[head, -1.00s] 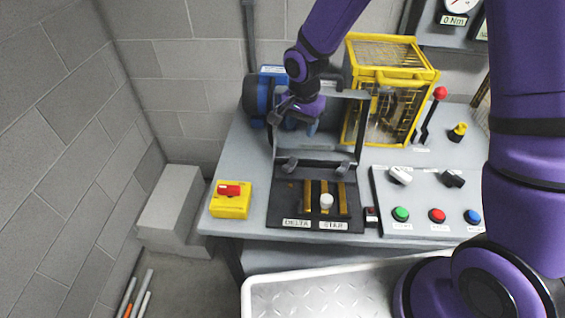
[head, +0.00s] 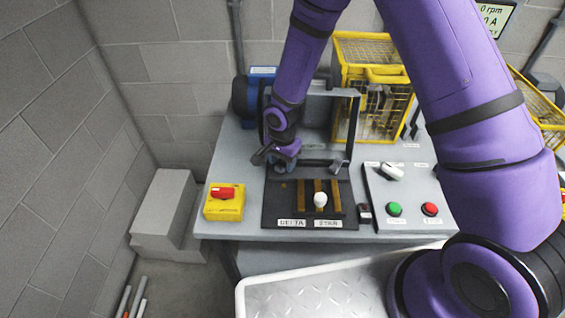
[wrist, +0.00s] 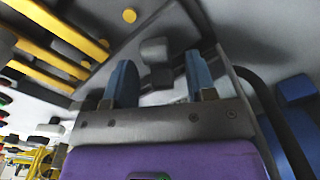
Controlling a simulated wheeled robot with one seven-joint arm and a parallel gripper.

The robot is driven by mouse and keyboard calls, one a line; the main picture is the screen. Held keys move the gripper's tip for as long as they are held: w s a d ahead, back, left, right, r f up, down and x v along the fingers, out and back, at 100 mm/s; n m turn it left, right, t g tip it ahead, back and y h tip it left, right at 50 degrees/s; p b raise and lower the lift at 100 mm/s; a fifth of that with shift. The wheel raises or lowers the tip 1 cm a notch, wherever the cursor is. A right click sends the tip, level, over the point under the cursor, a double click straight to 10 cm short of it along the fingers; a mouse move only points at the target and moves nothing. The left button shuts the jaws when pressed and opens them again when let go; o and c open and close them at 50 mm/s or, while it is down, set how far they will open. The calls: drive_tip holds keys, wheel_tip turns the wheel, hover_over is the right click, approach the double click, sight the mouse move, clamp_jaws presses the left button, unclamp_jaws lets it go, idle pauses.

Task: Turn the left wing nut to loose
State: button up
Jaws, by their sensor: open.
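The left wing nut (wrist: 154,50) is a small grey two-lobed piece. In the wrist view it lies between and slightly beyond my two blue fingertips, with clear gaps on both sides. My gripper (wrist: 160,65) is open and empty. In the head view my gripper (head: 279,160) is over the left end of the black terminal box's upper edge and hides the left wing nut. The right wing nut (head: 337,165) is grey and uncovered.
The box's raised cover (head: 352,125) stands behind the board. A yellow box with a red switch (head: 224,203) is to the left. A yellow cage (head: 372,90) is behind. The control panel (head: 400,185) with coloured buttons is to the right.

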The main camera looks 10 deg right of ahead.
drive_tip(key=shift+f, duration=0.5)
drive_tip(key=c, duration=0.9)
